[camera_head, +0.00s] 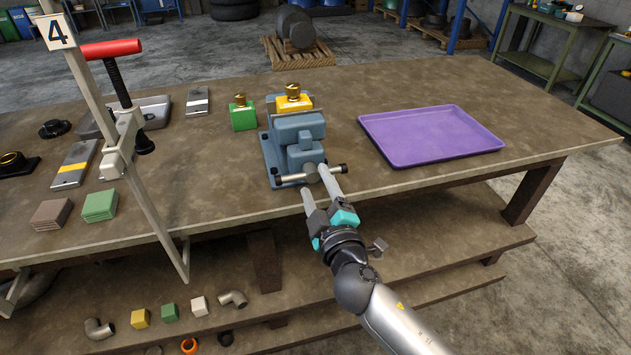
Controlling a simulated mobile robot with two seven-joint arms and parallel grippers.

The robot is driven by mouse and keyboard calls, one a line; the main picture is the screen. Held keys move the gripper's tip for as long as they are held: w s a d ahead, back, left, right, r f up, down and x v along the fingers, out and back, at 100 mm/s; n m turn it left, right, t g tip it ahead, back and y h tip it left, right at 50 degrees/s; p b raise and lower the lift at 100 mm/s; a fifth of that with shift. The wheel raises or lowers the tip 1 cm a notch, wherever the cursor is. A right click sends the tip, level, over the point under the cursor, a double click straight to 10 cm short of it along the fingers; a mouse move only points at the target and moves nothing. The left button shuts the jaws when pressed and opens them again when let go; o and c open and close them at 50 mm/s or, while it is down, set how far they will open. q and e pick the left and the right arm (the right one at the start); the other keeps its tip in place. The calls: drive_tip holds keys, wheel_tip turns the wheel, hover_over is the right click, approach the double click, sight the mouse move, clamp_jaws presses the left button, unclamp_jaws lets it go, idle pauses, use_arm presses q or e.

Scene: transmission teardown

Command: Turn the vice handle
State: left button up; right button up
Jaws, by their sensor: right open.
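The blue-grey vice (298,135) stands on the brown workbench near its front edge. Its handle, a metal bar with dark end knobs (292,177), lies nearly level across the front of the vice, its right end slightly higher. My right gripper (316,180) reaches in from the lower right. Its two pale fingers are apart, with their tips at the handle's middle. I cannot tell whether they touch the bar. A yellow part with a brass knob (293,101) sits at the back of the vice. My left gripper is not in view.
A purple tray (430,136) lies empty to the right. A green block with a brass knob (242,113) stands left of the vice.

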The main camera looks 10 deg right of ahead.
drive_tip(key=shift+w, duration=0.5)
drive_tip(key=shift+c, duration=0.3)
clamp_jaws()
idle(0.9)
